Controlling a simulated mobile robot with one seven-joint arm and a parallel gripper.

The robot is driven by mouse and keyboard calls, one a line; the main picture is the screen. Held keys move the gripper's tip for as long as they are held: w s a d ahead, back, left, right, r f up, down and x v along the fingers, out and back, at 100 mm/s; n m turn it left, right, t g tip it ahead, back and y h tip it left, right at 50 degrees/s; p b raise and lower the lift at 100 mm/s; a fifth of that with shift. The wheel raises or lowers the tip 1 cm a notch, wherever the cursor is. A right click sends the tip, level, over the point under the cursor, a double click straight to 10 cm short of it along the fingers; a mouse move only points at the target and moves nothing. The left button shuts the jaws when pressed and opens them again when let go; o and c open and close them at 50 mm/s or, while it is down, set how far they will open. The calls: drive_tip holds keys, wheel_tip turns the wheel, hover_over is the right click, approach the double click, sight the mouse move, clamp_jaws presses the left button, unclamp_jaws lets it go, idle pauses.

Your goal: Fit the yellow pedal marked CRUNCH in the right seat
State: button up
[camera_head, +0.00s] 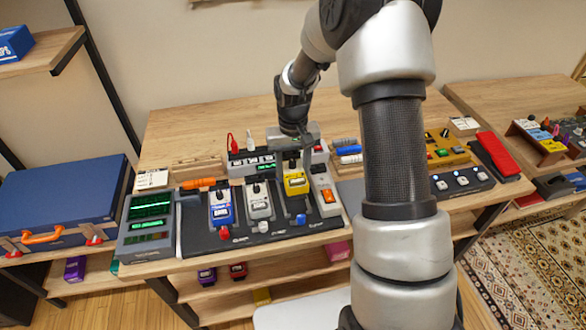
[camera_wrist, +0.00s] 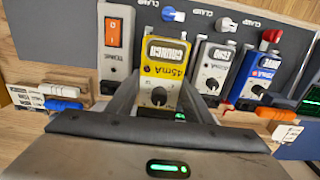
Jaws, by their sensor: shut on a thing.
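The yellow pedal marked CRUNCH (camera_wrist: 164,55) is between the fingers of my gripper (camera_wrist: 160,105) in the wrist view. In the head view the yellow pedal (camera_head: 296,185) is over the right seat of the dark pedal board (camera_head: 262,236), beside the white pedal. My gripper (camera_head: 294,158) is shut on its back end from above.
A blue pedal (camera_head: 221,207) and a white ECHO pedal (camera_head: 259,201) stand to its left. A unit with an orange switch (camera_head: 327,196) stands close on its right.

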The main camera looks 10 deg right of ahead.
drive_tip(key=shift+f+b, duration=1.7)
drive_tip(key=shift+f, duration=1.1)
drive_tip(key=shift+f+b, duration=0.5)
drive_tip(key=shift+s+f+b, duration=0.25)
drive_tip(key=shift+f+b, duration=0.1)
drive_tip(key=shift+f, duration=0.15)
drive_tip(key=shift+s+f+b, duration=0.2)
drive_tip(key=shift+f+b, duration=0.15)
drive_tip(key=shift+f, duration=0.15)
idle(0.7)
drive_tip(key=o, duration=1.3)
drive_tip(key=shift+c, duration=1.4)
drive_tip(key=shift+w+r+p, duration=0.15)
drive_tip(key=shift+r+p, duration=0.35)
drive_tip(key=shift+r, duration=0.05)
drive_tip(key=shift+w+r+p, duration=0.15)
drive_tip(key=shift+r+p, duration=0.3)
drive_tip(key=shift+r, duration=0.1)
drive_tip(key=shift+w+r+p, duration=0.1)
drive_tip(key=shift+r+p, duration=1.4)
drive_tip(key=shift+r, duration=1.05)
